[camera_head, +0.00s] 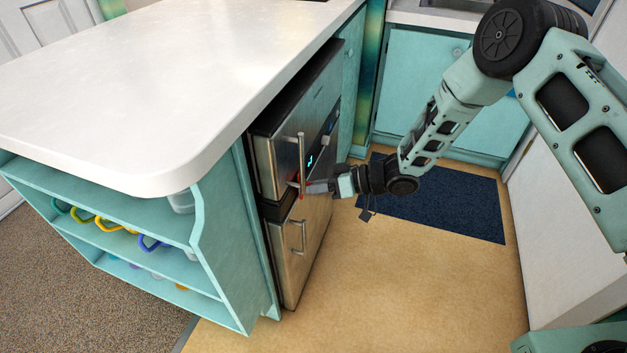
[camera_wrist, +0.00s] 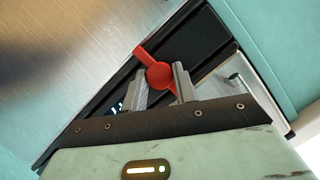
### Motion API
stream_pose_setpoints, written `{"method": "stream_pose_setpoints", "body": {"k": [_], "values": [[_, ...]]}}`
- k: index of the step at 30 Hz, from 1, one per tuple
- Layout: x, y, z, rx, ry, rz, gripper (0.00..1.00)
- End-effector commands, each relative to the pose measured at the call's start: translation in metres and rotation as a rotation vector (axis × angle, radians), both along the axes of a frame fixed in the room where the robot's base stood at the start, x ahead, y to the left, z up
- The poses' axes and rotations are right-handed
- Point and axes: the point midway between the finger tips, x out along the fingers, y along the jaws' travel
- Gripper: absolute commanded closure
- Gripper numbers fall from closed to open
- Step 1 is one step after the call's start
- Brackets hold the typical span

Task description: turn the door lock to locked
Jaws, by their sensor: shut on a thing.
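The door lock is a red turn-piece (camera_wrist: 159,75) with a round body and a short arm pointing up and left in the wrist view. It sits on a dark strip at the edge of the steel appliance. My gripper (camera_wrist: 160,84) has one finger on each side of the round body and is shut on it. In the head view, my gripper (camera_head: 318,187) reaches to the front of the steel appliance (camera_head: 272,160), and only a little red of the lock (camera_head: 303,187) shows. Whether the lock stands at locked cannot be read.
The upper door's bar handle (camera_head: 301,165) is close to my gripper. A lower steel door (camera_head: 299,262) has its own handle. A white counter (camera_head: 150,90) and open shelves with mugs (camera_head: 110,225) are left. Tan floor and a dark blue mat (camera_head: 450,205) are clear.

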Motion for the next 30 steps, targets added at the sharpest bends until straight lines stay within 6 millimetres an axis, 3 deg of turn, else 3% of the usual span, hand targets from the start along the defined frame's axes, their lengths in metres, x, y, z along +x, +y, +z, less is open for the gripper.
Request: {"method": "stream_pose_setpoints", "body": {"k": [21,22,24,30], "values": [[-0.0001,-0.0010,-0.0020,0.024,0.077,-0.001,0.94],[-0.0001,-0.0010,-0.0020,0.024,0.076,-0.001,0.69],[-0.0001,-0.0010,-0.0020,0.024,0.075,-0.001,0.50],[0.0001,-0.0006,-0.0013,0.025,0.074,0.000,0.50]]}}
